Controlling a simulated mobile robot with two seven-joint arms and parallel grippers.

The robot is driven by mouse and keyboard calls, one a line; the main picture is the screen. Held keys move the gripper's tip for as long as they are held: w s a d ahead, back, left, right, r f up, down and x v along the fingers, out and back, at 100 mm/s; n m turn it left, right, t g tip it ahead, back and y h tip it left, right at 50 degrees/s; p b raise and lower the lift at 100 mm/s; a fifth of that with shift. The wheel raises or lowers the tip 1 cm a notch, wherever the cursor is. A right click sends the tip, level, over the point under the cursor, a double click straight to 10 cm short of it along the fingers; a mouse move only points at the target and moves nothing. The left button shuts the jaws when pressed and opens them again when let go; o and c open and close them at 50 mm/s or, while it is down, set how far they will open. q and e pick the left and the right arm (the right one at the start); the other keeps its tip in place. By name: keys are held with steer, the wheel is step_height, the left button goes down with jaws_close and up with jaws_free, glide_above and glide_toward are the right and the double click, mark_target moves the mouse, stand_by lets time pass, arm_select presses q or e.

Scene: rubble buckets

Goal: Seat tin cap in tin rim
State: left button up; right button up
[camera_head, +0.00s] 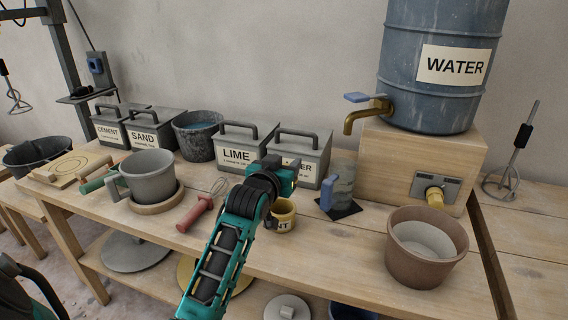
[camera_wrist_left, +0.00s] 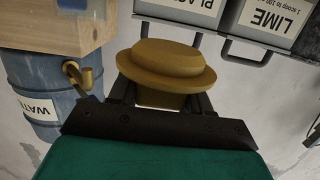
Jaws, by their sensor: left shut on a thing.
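The tin cap (camera_wrist_left: 168,62), a mustard-yellow round lid with a wide flange, is held between the fingers of my left gripper (camera_wrist_left: 160,100) in the wrist view. My left gripper (camera_head: 272,182) also shows in the head view, above the bench; the cap cannot be made out there. The small yellow tin (camera_head: 283,217), with a label partly reading "NT", stands upright on the bench just below and right of the gripper. Its rim (camera_head: 284,203) looks open and dark inside, partly covered by my gripper. My right gripper is not in view.
Behind stand the LIME box (camera_head: 238,156) and another grey lidded box (camera_head: 300,160). A brown pot (camera_head: 427,250) stands at the right.

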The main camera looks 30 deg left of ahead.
arm_select(q)
steer(key=shift+p, duration=0.6)
step_height(320, 180, down, 4)
steer(key=b, duration=0.2)
steer(key=shift+b, duration=0.35)
steer(key=shift+f, duration=0.55)
steer(key=shift+f+b, duration=0.25)
steer(key=shift+b, duration=0.1)
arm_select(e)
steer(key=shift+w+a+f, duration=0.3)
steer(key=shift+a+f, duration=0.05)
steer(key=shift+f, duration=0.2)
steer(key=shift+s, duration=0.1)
arm_select(q)
steer(key=shift+p, duration=0.45)
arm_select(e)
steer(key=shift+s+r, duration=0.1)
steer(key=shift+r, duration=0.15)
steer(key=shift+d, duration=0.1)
